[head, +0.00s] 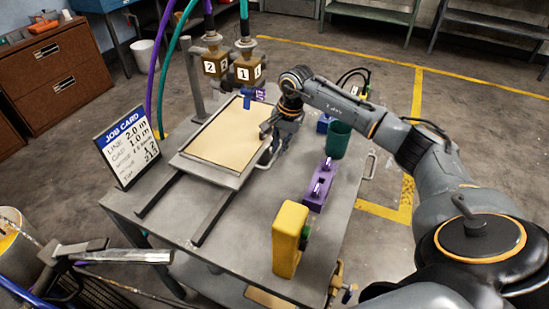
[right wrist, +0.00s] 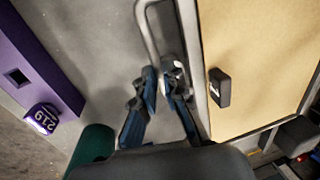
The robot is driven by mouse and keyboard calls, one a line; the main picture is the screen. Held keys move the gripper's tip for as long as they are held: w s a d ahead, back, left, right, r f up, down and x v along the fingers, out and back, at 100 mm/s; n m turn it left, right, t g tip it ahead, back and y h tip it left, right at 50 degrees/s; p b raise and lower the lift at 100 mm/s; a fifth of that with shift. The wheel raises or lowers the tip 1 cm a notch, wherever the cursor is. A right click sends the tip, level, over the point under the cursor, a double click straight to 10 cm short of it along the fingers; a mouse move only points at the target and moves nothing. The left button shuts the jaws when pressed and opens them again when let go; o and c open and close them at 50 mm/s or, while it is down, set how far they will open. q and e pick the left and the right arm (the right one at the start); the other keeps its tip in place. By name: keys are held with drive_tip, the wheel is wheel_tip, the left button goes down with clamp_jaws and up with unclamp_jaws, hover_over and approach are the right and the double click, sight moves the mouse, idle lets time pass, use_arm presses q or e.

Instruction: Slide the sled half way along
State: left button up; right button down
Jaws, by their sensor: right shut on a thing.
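The sled (head: 190,157) is a grey metal frame bearing a tan sheet (head: 222,135). It sits toward the far end of two dark rails (head: 212,210), whose near ends are bare. My right gripper (head: 272,133) is at the sled's right side. In the right wrist view its blue fingers (right wrist: 165,85) are shut on the sled's wire handle (right wrist: 148,35), beside the frame edge. The fingers partly hide the grip point.
Two brown blocks marked 2 (head: 210,67) and 1 (head: 243,74) hang over the sled's far end. A job card (head: 127,147) stands at the left. A purple fixture (head: 319,187), yellow block (head: 289,240) and green cup (head: 339,139) stand on the right.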

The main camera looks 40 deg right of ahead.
drive_tip(key=shift+d, duration=0.1)
idle(0.3)
drive_tip(key=c, duration=1.4)
unclamp_jaws()
wheel_tip(320, 180, up, 12)
drive_tip(key=s+d, duration=0.1)
drive_tip(key=shift+s, duration=0.4)
drive_tip(key=shift+f, duration=0.1)
